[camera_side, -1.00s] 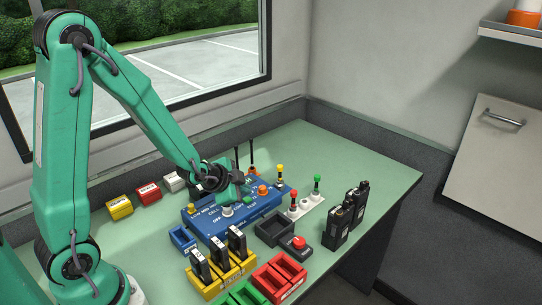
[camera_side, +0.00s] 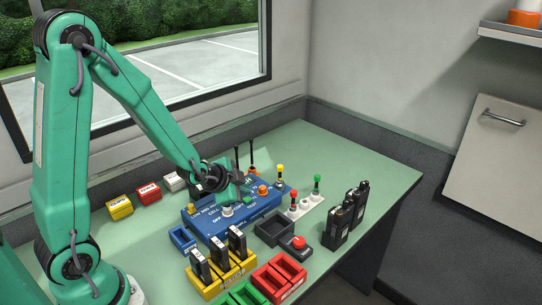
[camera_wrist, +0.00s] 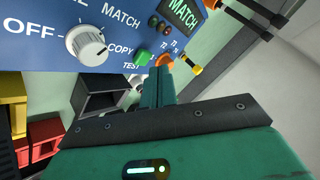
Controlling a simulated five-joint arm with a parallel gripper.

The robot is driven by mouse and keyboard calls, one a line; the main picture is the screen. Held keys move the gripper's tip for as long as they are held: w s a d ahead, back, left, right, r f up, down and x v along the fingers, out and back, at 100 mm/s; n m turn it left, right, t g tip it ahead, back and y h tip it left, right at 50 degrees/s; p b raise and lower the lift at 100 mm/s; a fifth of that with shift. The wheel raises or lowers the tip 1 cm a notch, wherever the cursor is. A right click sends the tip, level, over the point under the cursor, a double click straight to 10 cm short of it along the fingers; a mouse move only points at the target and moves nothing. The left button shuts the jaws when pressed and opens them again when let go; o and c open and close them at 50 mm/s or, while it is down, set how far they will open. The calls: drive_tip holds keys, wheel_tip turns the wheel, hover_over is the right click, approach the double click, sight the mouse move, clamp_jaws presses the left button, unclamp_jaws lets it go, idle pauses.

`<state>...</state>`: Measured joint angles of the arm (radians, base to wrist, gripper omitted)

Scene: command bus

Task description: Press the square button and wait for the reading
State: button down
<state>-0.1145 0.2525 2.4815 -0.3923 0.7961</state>
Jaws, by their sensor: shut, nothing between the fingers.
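A lit display (camera_wrist: 183,13) on the panel reads MATCH in green. My gripper (camera_wrist: 158,80) is shut and empty; its tips are close to the button and an orange knob (camera_wrist: 166,60). I cannot tell whether they touch anything. In the side view my gripper (camera_side: 239,195) is over the middle of the blue panel. A white dial (camera_wrist: 86,44) stands beside the OFF label.
A red button box (camera_side: 298,243), a dark tray (camera_side: 273,229) and black radios (camera_side: 346,217) stand right of the panel. Yellow (camera_side: 222,273) and red holders (camera_side: 279,277) stand in front. Antennas (camera_side: 252,157) rise behind. The table's right end is clear.

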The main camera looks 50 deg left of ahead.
sight(244, 200)
drive_tip(key=shift+f, duration=0.75)
idle(1.0)
drive_tip(key=shift+r, duration=0.75)
drive_tip(key=shift+r, duration=0.15)
idle(0.4)
drive_tip(key=shift+r, duration=2.4)
